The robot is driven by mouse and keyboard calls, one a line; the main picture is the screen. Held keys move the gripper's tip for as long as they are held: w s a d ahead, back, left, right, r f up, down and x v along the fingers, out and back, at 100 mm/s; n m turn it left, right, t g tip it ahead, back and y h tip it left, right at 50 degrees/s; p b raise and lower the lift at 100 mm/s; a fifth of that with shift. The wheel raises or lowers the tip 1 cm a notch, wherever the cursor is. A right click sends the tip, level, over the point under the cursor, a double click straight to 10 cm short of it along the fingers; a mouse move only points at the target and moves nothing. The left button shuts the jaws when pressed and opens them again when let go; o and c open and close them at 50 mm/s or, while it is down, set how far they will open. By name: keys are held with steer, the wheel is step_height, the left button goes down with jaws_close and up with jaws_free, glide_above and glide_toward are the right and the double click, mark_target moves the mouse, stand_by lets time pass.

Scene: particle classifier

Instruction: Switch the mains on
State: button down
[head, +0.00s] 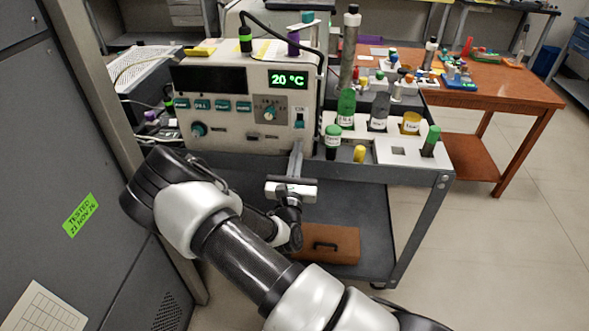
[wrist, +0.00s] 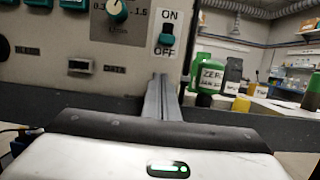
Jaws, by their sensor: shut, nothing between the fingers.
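The instrument (head: 245,138) is a beige box on the cart with a display reading 20 °C. Its mains switch (head: 299,124) is a small teal rocker or lever at the front's lower right. In the wrist view the switch (wrist: 167,39) sits between the ON and OFF labels, and its teal part appears nearer OFF. My gripper (head: 297,147) is shut and empty, its fingers pointing up at the front panel just below the switch. In the wrist view the fingertips (wrist: 161,78) are below the OFF label. I cannot tell whether they touch the panel.
A teal round dial (wrist: 117,10) is left of the switch. Right of the instrument, a white rack (head: 385,150) holds green, grey and yellow-labelled bottles. A black cable loops over the instrument. A brown drawer box (head: 328,246) lies on the lower shelf.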

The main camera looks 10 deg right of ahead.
mark_target(298, 125)
steer(key=shift+w+r, duration=0.1)
steer(key=shift+r, duration=1.95)
step_height(298, 125, up, 3)
steer(key=p, duration=0.4)
steer(key=shift+f, duration=0.1)
